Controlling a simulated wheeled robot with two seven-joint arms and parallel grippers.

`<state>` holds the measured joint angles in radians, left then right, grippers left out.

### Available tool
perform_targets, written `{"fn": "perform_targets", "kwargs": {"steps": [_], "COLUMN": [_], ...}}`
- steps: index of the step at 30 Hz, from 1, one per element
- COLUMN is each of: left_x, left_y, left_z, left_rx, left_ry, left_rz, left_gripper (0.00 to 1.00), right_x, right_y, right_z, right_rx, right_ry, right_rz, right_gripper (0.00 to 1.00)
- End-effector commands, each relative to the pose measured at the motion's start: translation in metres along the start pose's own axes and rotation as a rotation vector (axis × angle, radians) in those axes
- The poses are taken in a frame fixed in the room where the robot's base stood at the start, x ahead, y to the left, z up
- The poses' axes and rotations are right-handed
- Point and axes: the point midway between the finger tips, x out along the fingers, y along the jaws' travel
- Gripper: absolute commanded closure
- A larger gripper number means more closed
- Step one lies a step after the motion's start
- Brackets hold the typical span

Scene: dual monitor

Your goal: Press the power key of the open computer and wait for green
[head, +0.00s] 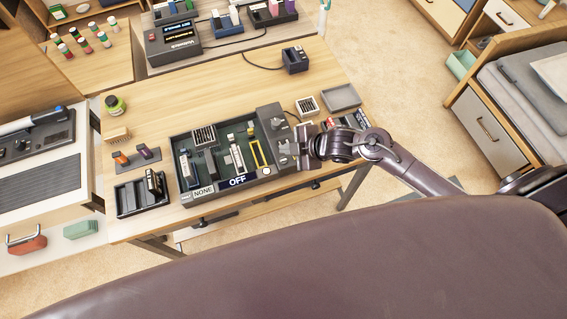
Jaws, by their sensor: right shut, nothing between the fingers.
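The open computer (187,192) is a dark, shallow case on the wooden table, with parts inside, including a yellow frame (259,154) and a pale stick-shaped part (236,156). Its front labels read "NONE" (203,190) and "OFF" (237,181). A grey block with a knob (271,117) forms its right end. My right gripper (289,152) is shut and empty at the near part of this right end; whether it touches is unclear. The power key is not clearly visible and may be hidden by the gripper. No green light shows on the computer. My left gripper is not in view.
Behind stands a device with a lit screen (172,41). A grey tray (341,97) and small vented part (307,105) lie right. Bare tabletop lies behind the case.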

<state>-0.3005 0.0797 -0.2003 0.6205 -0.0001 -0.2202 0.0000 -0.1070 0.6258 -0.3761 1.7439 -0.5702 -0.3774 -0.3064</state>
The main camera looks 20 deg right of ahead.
Motion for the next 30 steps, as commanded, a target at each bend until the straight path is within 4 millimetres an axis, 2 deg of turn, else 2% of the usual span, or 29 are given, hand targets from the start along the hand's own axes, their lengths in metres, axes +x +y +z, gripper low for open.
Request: {"fn": "perform_targets", "kwargs": {"steps": [1, 7, 30], "left_x": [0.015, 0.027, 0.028], "left_y": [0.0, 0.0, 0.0], "left_z": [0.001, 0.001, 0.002], "left_rx": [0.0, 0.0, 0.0], "left_ry": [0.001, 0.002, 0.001], "left_rz": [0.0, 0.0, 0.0], "left_gripper": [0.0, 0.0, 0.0], "right_x": [0.011, 0.023, 0.024], "right_y": [-0.008, -0.016, -0.017], "right_z": [0.008, 0.017, 0.017], "right_rx": [0.001, 0.0, 0.001], "right_ry": [0.0, 0.001, 0.001], "right_rz": [0.0, 0.0, 0.0], "right_gripper": [1.0, 1.0, 1.0]}}
